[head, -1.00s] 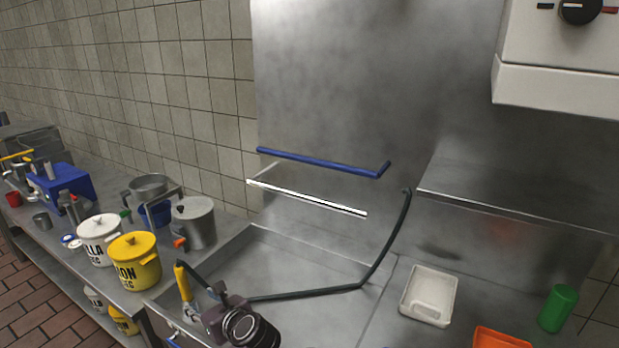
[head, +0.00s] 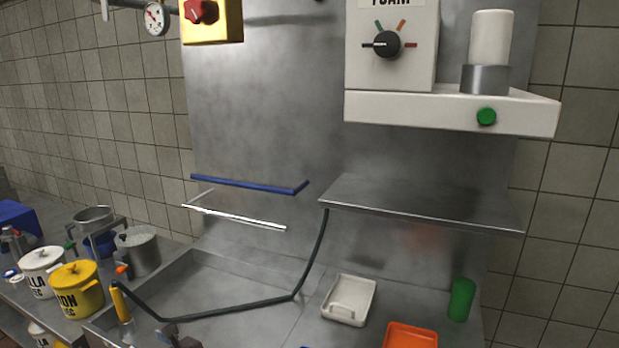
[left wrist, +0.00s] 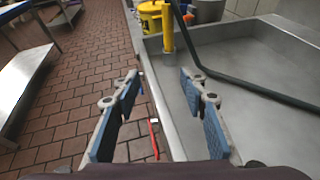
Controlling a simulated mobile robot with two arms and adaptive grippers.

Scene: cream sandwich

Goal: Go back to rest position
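My left gripper (left wrist: 160,88) is open and empty in the left wrist view, its two blue-padded fingers well apart. It is above the front edge of a metal sink (left wrist: 245,40), with the brick floor (left wrist: 60,110) below on the left. In the head view only a small dark part of my left arm shows at the bottom edge, in front of the sink. My right gripper is in neither view.
A yellow-handled hose (head: 121,303) lies across the sink. Yellow (head: 78,292) and white (head: 40,270) lidded pots stand at left. A white tray (head: 349,300), an orange container (head: 410,336) and a green cup (head: 461,298) stand at right, below a metal shelf (head: 420,200).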

